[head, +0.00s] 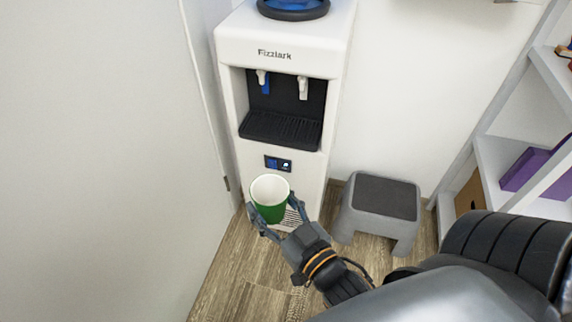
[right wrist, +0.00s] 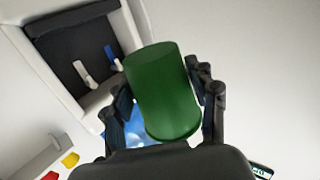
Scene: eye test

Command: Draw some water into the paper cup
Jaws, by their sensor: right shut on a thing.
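A green paper cup with a white inside (head: 268,205) is held upright in my right gripper (head: 268,212), in front of the water dispenser and lower than its drip tray in the head view. The inside that shows looks empty. The cup (right wrist: 164,92) also fills the middle of the right wrist view, between both fingers of the right gripper (right wrist: 165,100). The white water dispenser (head: 285,45) has a blue tap (head: 264,84) and a white tap (head: 303,88) above a black drip tray (head: 280,130). My left gripper is not in view.
A grey step stool (head: 380,205) stands right of the dispenser. A white shelf (head: 510,160) with a purple box (head: 535,170) is at the right. A pale wall or panel (head: 100,160) closes off the left side. Some wooden floor is free in front.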

